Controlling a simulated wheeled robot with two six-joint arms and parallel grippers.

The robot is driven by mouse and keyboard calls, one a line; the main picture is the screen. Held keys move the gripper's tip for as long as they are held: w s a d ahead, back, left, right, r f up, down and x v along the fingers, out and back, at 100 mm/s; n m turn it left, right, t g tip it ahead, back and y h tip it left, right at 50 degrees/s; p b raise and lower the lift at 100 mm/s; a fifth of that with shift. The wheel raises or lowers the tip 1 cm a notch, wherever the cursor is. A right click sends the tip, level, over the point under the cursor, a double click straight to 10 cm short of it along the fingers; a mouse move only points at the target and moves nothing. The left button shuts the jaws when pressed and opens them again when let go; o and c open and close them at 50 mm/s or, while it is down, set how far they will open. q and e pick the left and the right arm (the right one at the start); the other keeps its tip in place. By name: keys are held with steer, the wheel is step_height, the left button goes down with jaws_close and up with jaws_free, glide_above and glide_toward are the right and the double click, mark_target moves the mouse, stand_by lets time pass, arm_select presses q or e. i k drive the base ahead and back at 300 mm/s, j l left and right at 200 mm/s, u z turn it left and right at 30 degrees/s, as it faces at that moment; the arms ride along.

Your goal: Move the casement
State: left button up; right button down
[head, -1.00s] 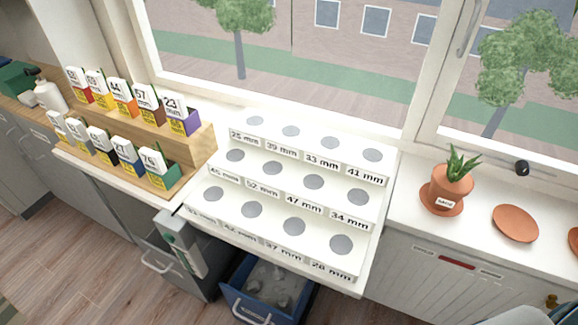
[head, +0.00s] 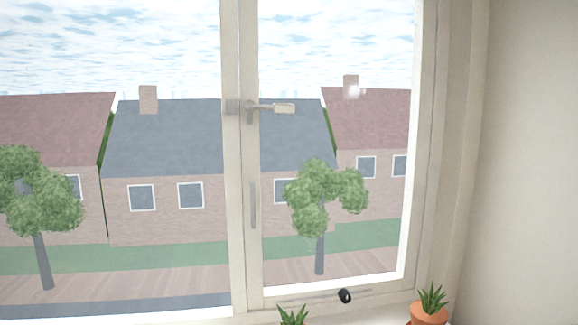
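The casement (head: 252,222) is the right-hand sash of the window, with a pale frame around clear glass. It looks shut in its frame. A metal lever handle (head: 284,108) sits high on its left stile and points sideways to the right. A vertical grey pull bar (head: 253,205) is lower on the same stile. A stay bar with a black knob (head: 345,296) lies along the bottom rail. Neither of my grippers is in view.
A potted plant (head: 429,306) stands on the sill at the right. The leaf tips of another plant (head: 293,315) show below the casement. A bare wall (head: 530,160) is on the right. The fixed pane (head: 110,110) is on the left.

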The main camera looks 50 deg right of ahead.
mark_target(259, 297)
steer(key=z, duration=1.95)
steer(key=l, duration=0.2)
